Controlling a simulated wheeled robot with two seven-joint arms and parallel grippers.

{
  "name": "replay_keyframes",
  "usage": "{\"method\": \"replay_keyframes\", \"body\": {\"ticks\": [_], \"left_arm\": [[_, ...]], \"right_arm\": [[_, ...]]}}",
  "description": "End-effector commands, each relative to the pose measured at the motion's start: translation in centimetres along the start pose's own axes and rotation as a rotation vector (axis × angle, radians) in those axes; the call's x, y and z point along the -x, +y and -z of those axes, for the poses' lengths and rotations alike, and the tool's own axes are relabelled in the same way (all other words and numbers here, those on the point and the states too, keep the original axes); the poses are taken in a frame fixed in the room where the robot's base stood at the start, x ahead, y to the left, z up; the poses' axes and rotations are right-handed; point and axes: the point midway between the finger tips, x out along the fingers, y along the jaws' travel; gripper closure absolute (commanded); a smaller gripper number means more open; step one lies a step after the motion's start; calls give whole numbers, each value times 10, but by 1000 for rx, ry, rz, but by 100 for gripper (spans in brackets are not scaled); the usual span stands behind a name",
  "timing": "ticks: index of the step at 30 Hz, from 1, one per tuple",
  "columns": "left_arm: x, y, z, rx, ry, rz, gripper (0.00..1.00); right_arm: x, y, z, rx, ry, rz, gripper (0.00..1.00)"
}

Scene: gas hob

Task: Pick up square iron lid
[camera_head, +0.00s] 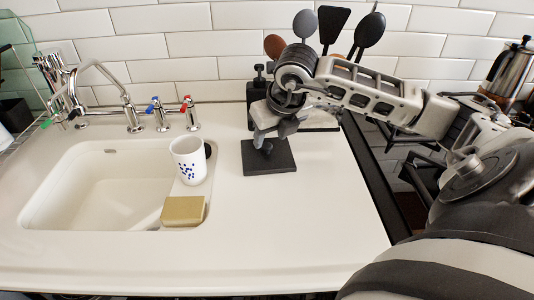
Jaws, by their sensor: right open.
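The square iron lid (269,164) is a flat dark plate lying on the white counter, right of the sink. A small knob or handle (267,147) stands up at its middle. My right gripper (272,140) reaches in from the right, points down and is open. Its fingertips are at the lid's handle; I cannot tell whether they touch it. The gripper hides part of the lid's back edge and handle. My left gripper is out of the picture.
A white cup with blue spots (189,160) and a tan sponge or soap block (183,211) stand between sink (95,190) and lid. Utensils (333,25) stand behind my arm. A moka pot (507,70) is at the far right. The front counter is clear.

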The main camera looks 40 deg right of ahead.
Motion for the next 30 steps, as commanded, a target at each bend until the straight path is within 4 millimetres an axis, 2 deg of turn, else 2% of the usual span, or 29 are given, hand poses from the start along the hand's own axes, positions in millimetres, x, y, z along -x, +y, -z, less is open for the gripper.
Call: {"method": "replay_keyframes", "body": {"ticks": [3,6,14,19,20,30], "left_arm": [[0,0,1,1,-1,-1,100],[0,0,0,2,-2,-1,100],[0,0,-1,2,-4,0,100],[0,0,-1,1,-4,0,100],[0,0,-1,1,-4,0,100],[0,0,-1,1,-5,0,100]], "right_arm": [[-19,2,0,-1,2,-2,53],[-27,2,0,0,0,-1,53],[-30,2,0,1,-1,0,53],[-30,2,0,1,-1,0,98],[-30,2,0,1,-1,0,100],[-26,1,-3,0,-7,-1,100]]}}
